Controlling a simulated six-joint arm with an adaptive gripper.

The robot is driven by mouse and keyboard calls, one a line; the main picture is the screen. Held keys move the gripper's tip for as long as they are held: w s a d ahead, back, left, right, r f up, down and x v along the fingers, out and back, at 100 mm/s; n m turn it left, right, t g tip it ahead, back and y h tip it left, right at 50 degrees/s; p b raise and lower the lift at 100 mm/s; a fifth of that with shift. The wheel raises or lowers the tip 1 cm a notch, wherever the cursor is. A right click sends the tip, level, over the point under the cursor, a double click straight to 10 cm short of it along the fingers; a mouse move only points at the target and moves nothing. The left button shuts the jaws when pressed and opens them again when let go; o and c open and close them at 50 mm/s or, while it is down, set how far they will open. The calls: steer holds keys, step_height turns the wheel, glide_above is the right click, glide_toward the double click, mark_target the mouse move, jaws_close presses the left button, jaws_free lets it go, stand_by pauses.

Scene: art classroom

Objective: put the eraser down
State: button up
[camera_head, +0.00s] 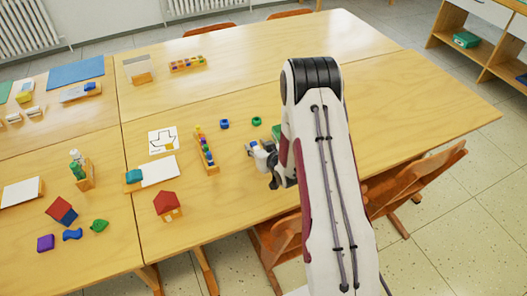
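My gripper (252,148) is low over the right-hand table, right of the wooden bar with coloured pegs (205,150). Its fingers are small here and partly covered by my own arm. I cannot make out an eraser with certainty. A green object (276,131) shows just behind my gripper, partly hidden by my arm.
A blue ring (224,124) and a green ring (257,121) lie behind my gripper. A red-roofed block house (167,205), a white sheet (160,171) and a drawn card (163,141) lie to the left. Chairs (280,240) stand at the front edge. The table's back middle is clear.

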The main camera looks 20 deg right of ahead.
steer(key=shift+v, duration=6)
steer(key=shift+r, duration=0.1)
steer(key=shift+w+r, duration=0.15)
steer(key=shift+r, duration=0.3)
steer(key=s+a+r+g+h, duration=0.15)
steer(key=s+r, duration=0.25)
steer(key=r, duration=0.5)
steer(key=s+a+r+g, duration=0.2)
steer(key=s+r, duration=0.1)
steer(key=r, duration=0.6)
steer(key=s+a+r+g, duration=0.1)
steer(key=s+a+r, duration=0.2)
steer(key=s, duration=0.5)
steer(key=s+a+r+g+y, duration=0.1)
steer(key=s+a+r, duration=0.2)
steer(key=s, duration=0.5)
steer(key=s+a+r+g, duration=0.1)
steer(key=s+a+r, duration=0.2)
steer(key=s, duration=0.5)
steer(key=shift+r, duration=0.35)
